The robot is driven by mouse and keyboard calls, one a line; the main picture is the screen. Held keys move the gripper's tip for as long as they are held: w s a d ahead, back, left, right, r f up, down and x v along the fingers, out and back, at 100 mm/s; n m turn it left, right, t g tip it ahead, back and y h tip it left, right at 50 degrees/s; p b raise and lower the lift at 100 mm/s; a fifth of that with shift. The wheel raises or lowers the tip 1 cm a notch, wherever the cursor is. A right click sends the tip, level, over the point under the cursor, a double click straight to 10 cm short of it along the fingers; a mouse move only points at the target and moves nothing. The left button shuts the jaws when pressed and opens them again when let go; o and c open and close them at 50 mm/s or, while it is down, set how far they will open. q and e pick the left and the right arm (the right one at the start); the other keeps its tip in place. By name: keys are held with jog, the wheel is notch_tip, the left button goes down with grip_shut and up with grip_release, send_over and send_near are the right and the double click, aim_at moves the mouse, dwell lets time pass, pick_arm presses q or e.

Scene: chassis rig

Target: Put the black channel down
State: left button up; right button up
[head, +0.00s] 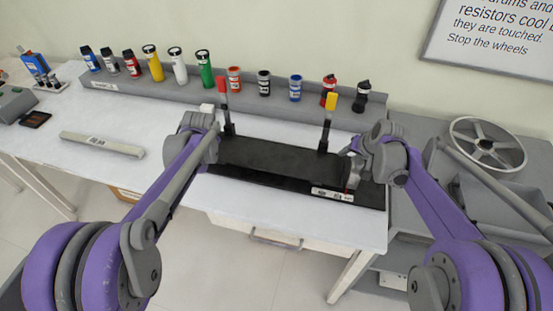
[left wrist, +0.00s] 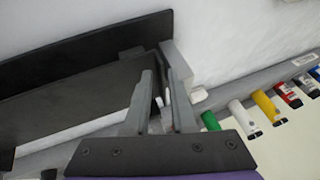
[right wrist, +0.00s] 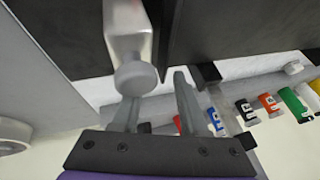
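The black channel (head: 268,160) is a long dark piece lying lengthwise between my two grippers, over a black base (head: 330,190) with a label on the table. Its dark side also shows in the left wrist view (left wrist: 80,100). My left gripper (head: 207,132) is at the channel's left end; its fingers stand close to the dark edge, and I cannot tell whether they touch it. My right gripper (head: 357,165) is at the right end, its fingers spread apart in the right wrist view. A grey rounded knob (right wrist: 132,70) shows beside the fingers there. The channel's underside is hidden.
Two posts, with a red top (head: 222,90) and a yellow top (head: 330,103), stand behind the channel. A grey rack (head: 215,100) of coloured bottles runs along the back. A pale bar (head: 102,143) lies on the left, with free table around it. Grey bins and a wheel (head: 487,143) are right.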

pick_arm(q)
jog(key=shift+w+a+r, duration=0.1)
jog(key=shift+a+r, duration=0.1)
jog(key=shift+a, duration=0.05)
pick_arm(e)
jog(key=shift+a, duration=0.1)
pick_arm(q)
jog(key=shift+s+d+r, duration=0.1)
jog(key=shift+s+r, duration=0.15)
jog(key=shift+r, duration=0.2)
pick_arm(e)
jog(key=shift+r, duration=0.15)
pick_arm(q)
jog(key=v, duration=0.6)
jog(key=shift+s+d+r, duration=0.25)
jog(key=shift+s, duration=0.05)
pick_arm(e)
jog(key=v, duration=1.1)
jog(key=shift+s+r, duration=0.3)
pick_arm(q)
jog(key=shift+s, duration=0.1)
